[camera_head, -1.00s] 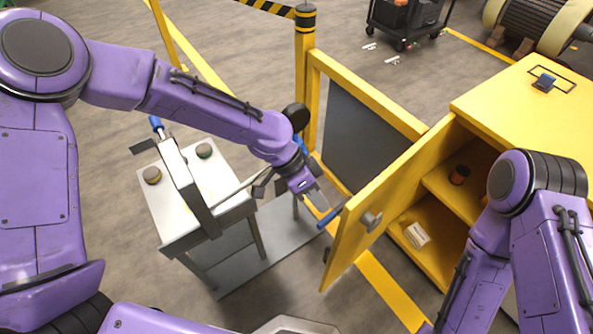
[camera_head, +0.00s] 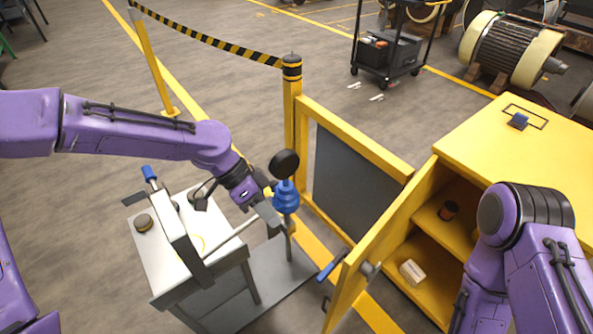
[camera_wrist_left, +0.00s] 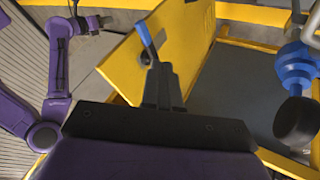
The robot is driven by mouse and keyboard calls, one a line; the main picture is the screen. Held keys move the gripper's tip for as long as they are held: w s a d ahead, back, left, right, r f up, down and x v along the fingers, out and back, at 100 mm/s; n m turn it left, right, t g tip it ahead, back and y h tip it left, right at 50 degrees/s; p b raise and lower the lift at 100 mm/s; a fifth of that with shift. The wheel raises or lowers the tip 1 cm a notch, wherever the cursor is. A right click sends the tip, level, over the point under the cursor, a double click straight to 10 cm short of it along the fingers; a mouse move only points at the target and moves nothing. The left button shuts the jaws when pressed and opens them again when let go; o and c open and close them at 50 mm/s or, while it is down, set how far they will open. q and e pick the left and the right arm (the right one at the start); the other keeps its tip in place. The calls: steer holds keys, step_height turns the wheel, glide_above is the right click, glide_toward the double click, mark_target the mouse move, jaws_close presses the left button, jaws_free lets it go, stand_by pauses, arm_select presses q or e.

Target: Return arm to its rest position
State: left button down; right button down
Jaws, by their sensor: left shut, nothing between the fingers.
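My left arm reaches in from the left in the head view. Its gripper (camera_head: 272,222) is shut and empty. It is above the grey stand's base plate, beside the post with the blue ribbed piece (camera_head: 286,197) and black round top. The gripper is apart from the blue handle (camera_head: 330,266) near the open yellow door. In the left wrist view the shut fingers (camera_wrist_left: 163,85) appear in front of the yellow door, and the blue handle (camera_wrist_left: 147,40) shows just beyond them. My right arm (camera_head: 500,260) is folded at the right; its gripper is outside the head view.
A white-topped stand (camera_head: 165,262) with a grey bar and dark knobs is under the left forearm. The yellow cabinet (camera_head: 540,140) has its door (camera_head: 385,240) open and items on shelves. A yellow post (camera_head: 291,105) and framed panel stand behind.

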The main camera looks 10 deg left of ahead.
arm_select(q)
steer(key=w+f+n+t, duration=0.2)
steer(key=w+n+t, duration=0.35)
steer(key=n, duration=0.25)
steer(key=s+a+f+n+t+y, duration=0.2)
steer(key=a+f+n+y, duration=0.1)
steer(key=f+n, duration=0.3)
steer(key=s+a+f+n+t+y, duration=0.1)
steer(key=s+a+f+n+y, duration=0.1)
steer(key=a+f+n, duration=0.35)
steer(key=s+a+f+g+y, duration=0.1)
steer(key=s+a+f, duration=0.3)
steer(key=s, duration=0.7)
steer(key=s+a+f+g+y, duration=0.2)
steer(key=s+a+f+y, duration=0.2)
steer(key=s+f, duration=0.5)
steer(key=s+a, duration=0.1)
steer(key=s, duration=0.2)
steer(key=shift+s+a+m+y, duration=0.25)
steer(key=shift+m+y, duration=0.05)
steer(key=shift+m, duration=0.05)
